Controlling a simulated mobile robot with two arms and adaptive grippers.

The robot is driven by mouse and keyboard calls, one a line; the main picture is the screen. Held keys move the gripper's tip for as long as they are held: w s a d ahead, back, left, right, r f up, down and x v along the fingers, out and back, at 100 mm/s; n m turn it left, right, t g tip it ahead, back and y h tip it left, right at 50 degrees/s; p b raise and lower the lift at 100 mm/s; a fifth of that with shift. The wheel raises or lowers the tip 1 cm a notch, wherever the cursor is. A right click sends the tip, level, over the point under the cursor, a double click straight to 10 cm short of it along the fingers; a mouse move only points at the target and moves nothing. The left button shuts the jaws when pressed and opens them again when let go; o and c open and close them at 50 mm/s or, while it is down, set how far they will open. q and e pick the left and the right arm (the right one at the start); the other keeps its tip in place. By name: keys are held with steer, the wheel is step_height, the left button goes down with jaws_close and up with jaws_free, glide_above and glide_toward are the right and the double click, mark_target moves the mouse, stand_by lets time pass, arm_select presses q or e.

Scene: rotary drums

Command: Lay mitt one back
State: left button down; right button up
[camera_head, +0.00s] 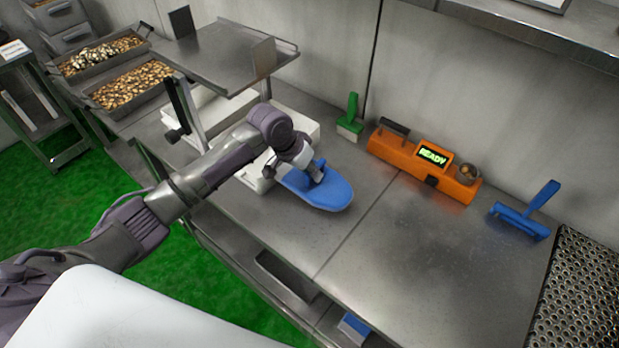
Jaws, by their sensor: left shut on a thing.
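A blue mitt (329,192) is at the middle of the steel counter (330,237), with its rounded end toward the lower right. My left gripper (318,177) is shut on the mitt, gripping it from above near its far side. The mitt is at or just above the counter top; I cannot tell whether it touches. Its upper left part is partly hidden by my gripper. My right gripper is not in view.
Behind stand a green brush (350,121), an orange device (425,165) reading READY and a blue scraper-like tool (524,213). A perforated metal sheet (582,290) lies at the right. A raised steel tray (225,56) stands at the back left. The counter's front right is clear.

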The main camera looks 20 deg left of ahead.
mark_target(310, 182)
arm_select(q)
steer(key=shift+a+f, duration=0.15)
step_height(310, 182, down, 3)
steer(key=shift+f+p, duration=0.15)
steer(key=shift+p, duration=0.45)
steer(key=shift+f, duration=0.35)
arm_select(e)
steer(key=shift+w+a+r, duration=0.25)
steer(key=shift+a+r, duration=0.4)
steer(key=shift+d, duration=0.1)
arm_select(q)
steer(key=shift+f, duration=0.1)
steer(key=c, duration=1.1)
jaws_free()
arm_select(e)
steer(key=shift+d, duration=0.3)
